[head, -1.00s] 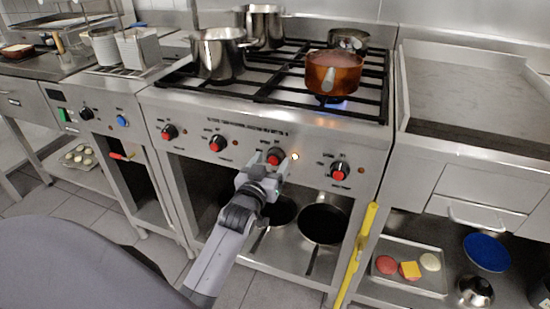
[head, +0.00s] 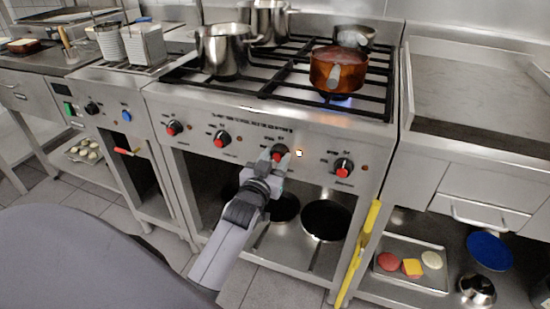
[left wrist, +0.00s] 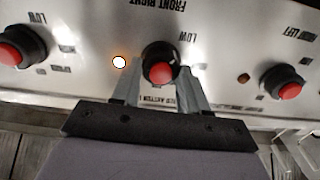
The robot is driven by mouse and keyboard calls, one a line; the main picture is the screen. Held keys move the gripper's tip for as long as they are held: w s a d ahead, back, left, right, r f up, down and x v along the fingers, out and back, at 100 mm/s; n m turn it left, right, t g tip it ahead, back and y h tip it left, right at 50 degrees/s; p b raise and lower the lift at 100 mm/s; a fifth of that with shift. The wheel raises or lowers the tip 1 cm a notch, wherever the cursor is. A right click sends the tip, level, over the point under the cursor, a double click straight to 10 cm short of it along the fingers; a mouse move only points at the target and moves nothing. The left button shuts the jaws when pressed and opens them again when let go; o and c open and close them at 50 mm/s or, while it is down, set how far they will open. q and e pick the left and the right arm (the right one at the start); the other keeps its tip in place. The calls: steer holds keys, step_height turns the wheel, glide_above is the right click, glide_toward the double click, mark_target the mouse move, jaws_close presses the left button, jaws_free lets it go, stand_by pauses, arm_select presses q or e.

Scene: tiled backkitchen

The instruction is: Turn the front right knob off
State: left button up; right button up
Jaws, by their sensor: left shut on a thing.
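The front right knob (head: 279,152) is a red-and-black knob on the stove's front panel, third from the left. In the left wrist view the same knob (left wrist: 160,64) sits under upside-down "FRONT RIGHT" lettering. My left gripper (head: 271,168) reaches it from below, and in the left wrist view its fingers (left wrist: 159,80) are on either side of the knob, shut on it. The indicator light (head: 299,153) beside the knob glows. A blue flame (head: 338,101) burns under the copper pot (head: 338,72). My right gripper is not in view.
Other knobs stand on both sides, such as the rightmost one (head: 343,168) and the second one (head: 221,139). Steel pots (head: 222,52) stand on the grates. A yellow bar (head: 359,252) stands at the stove's lower right. Pans (head: 326,221) lie on the shelf below.

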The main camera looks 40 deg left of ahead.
arm_select(q)
steer(key=m+p, duration=0.1)
steer(key=m, duration=0.1)
steer(key=shift+r+m, duration=0.1)
steer(key=shift+m, duration=0.2)
steer(key=m+p, duration=0.1)
steer(key=m, duration=0.8)
steer(key=shift+d, duration=0.1)
steer(key=m, duration=0.4)
steer(key=shift+w+f+m+b, duration=0.1)
steer(key=shift+f+m+b, duration=0.1)
steer(key=shift+m+b, duration=0.1)
steer(key=m, duration=1.1)
steer(key=shift+m, duration=0.8)
